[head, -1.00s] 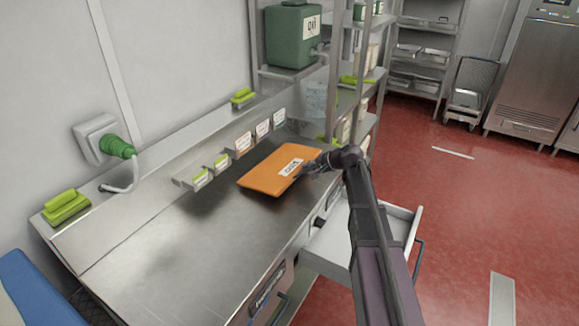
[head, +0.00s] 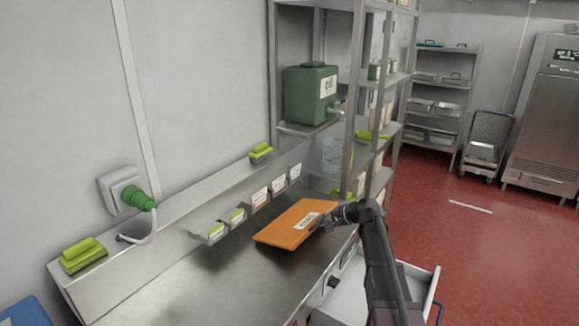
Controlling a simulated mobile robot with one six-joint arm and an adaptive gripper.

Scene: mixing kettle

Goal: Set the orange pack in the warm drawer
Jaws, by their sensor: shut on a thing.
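The orange pack (head: 290,226) is a flat orange slab with a white label, over the far part of the steel counter. My gripper (head: 330,218) is shut on its right edge, near the label. A dark shadow on the counter lies to the pack's left, and I cannot tell whether the pack touches the surface. An open drawer (head: 413,276) with pale walls sticks out from the counter's front, below and to the right of the pack. My arm hides part of it. No label naming it as the warm drawer is readable.
The steel counter (head: 215,275) is bare at the near left. A shelf rack with a green container (head: 309,95) stands beyond the pack. Red floor (head: 470,240) is clear at right.

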